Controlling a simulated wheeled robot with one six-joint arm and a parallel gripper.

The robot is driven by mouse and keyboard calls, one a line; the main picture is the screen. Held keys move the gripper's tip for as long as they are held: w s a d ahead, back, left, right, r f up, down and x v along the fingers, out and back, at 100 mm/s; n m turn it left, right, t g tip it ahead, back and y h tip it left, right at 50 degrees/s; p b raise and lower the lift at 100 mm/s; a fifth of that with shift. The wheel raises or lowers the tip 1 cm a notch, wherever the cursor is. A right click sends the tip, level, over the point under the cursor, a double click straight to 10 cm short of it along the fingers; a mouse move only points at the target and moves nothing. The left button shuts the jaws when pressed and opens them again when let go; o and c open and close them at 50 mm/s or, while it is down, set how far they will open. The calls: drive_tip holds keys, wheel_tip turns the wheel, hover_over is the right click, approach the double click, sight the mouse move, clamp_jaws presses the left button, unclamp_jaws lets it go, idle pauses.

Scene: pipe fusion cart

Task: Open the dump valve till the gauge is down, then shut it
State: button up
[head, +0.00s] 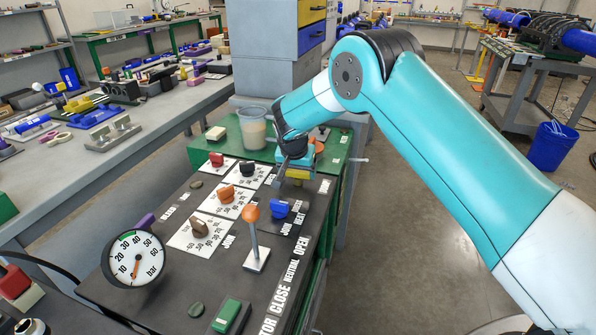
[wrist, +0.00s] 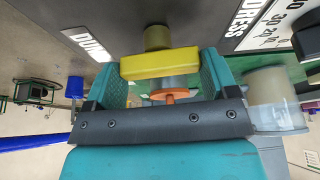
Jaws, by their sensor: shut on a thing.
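The dump valve's yellow handle (head: 297,174) is on the far right of the black panel, and it fills the space between my fingers in the wrist view (wrist: 160,63). My gripper (wrist: 160,72) is shut on this handle, with a teal finger at each end of the bar. In the head view my gripper (head: 298,158) partly hides the handle, so its turn angle is hard to read. A label starting "DUM" (wrist: 88,42) is beside the valve. The gauge (head: 135,258) is at the panel's left edge; its orange needle points down, below the 10 mark.
An orange-knobbed lever (head: 252,228) stands upright near the panel's front. A clear cup (head: 253,127) stands behind the valve.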

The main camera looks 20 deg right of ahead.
idle(0.4)
drive_tip(key=o, duration=0.8)
drive_tip(key=b+v, duration=0.1)
drive_tip(key=v, duration=1.6)
drive_tip(key=shift+s+a+r, duration=0.15)
drive_tip(key=shift+r, duration=0.05)
drive_tip(key=s+r+n+g+y+p, duration=0.1)
drive_tip(key=s+n, duration=0.3)
drive_tip(key=s, duration=0.8)
drive_tip(key=s+r+n+g+y+p, duration=0.1)
drive_tip(key=s+r+n+y, duration=0.2)
drive_tip(key=s, duration=1)
drive_tip(key=s+r+n+g+y+p, duration=0.1)
drive_tip(key=s+r+n, duration=0.3)
drive_tip(key=s, duration=0.9)
drive_tip(key=shift+a+r+n+g+y+p, duration=0.1)
drive_tip(key=shift+a+n+g+y+p, duration=0.2)
drive_tip(key=shift+n, duration=0.25)
drive_tip(key=shift+a+r+n+g+y+p, duration=0.1)
drive_tip(key=shift+n+y+p, duration=0.1)
drive_tip(key=shift+n+y, duration=0.3)
